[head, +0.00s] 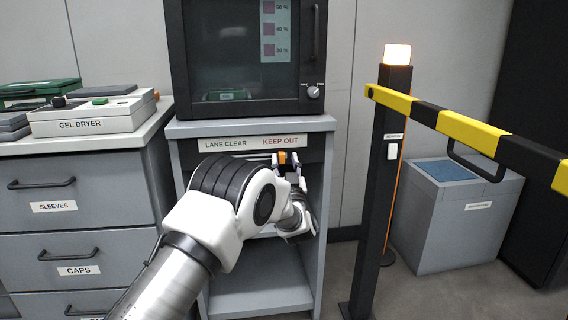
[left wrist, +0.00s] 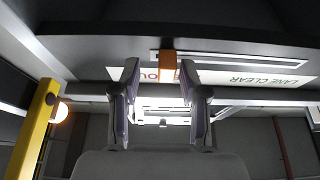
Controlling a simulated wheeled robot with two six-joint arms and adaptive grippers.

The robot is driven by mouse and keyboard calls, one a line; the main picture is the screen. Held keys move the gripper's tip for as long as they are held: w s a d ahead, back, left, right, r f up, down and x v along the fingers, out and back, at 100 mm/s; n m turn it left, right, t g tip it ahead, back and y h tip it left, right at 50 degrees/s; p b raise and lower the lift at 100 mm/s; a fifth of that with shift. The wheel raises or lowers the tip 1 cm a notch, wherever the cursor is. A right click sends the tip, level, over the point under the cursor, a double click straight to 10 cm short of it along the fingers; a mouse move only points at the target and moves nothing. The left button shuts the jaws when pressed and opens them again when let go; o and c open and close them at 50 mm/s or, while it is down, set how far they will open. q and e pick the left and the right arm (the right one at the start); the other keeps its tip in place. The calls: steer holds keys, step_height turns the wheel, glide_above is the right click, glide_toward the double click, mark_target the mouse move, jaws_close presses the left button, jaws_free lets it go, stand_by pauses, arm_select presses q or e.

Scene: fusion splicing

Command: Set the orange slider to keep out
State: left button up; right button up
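The orange slider (head: 282,157) sits on a rail under the red KEEP OUT words of the label strip (head: 252,142). LANE CLEAR is on the strip's left part in the head view. My left gripper (head: 289,163) is at the slider. In the left wrist view, which is upside down, the orange slider (left wrist: 167,66) stands between the two fingers of my left gripper (left wrist: 160,82), with a gap on each side. The gripper is open and holds nothing. My left arm hides much of the rail in the head view. My right gripper is not in view.
A dark oven-like cabinet (head: 245,108) stands on the grey stand above the strip. Drawers and a gel dryer (head: 95,115) are at left. A black post (head: 375,190) with a lit lamp and a yellow-black barrier arm (head: 470,132) are at right, near a grey bin (head: 450,215).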

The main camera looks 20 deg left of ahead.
arm_select(q)
steer(key=shift+s, duration=0.1)
steer(key=v, duration=1.2)
steer(key=shift+f, duration=0.1)
